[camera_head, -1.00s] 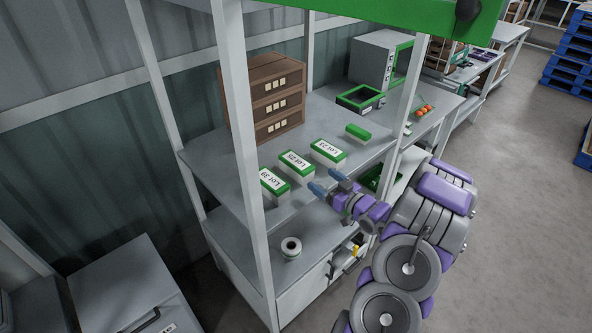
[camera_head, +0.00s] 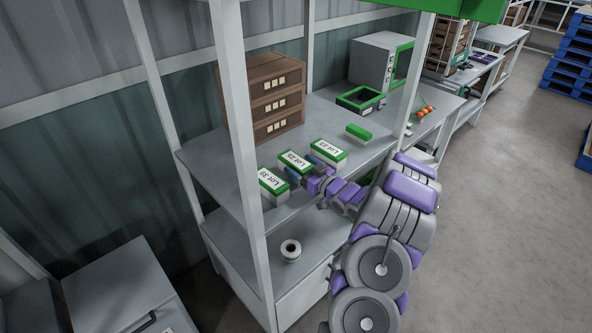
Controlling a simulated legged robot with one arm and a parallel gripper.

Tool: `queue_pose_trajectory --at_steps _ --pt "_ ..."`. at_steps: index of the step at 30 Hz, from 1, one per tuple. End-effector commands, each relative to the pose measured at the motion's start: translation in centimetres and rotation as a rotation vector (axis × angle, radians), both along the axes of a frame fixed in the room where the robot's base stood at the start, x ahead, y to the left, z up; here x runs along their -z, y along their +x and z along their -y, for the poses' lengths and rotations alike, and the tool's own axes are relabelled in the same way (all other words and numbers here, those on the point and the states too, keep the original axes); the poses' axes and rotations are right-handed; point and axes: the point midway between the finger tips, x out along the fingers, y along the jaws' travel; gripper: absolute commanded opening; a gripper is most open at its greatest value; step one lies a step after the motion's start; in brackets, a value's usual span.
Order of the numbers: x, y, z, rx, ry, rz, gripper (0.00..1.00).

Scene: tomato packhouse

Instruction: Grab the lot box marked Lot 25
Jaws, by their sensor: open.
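Three green-topped boxes with white labels stand in a row on the upper shelf. The middle one is the Lot 25 box (camera_head: 295,161). The box marked Lot 39 (camera_head: 271,182) is to its lower left, and the box marked Lot 23 (camera_head: 328,151) to its upper right. My gripper (camera_head: 303,167) is open at the near end of the Lot 25 box, one finger toward each neighbouring box. The fingers are partly hidden, and I cannot tell whether they touch the box.
A brown drawer unit (camera_head: 276,99) stands behind the boxes. A small green item (camera_head: 359,132) lies to the right. A shelf post (camera_head: 240,130) rises in front on the left. A tape roll (camera_head: 291,249) sits on the lower shelf.

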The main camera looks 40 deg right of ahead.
Motion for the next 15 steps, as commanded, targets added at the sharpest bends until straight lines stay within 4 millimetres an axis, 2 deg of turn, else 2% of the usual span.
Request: queue_pose_trajectory --at_steps 8,15 --pt "-0.07 0.22 0.03 0.0 0.0 0.001 0.89" --pt "-0.07 0.21 0.04 0.0 0.0 0.001 0.66"
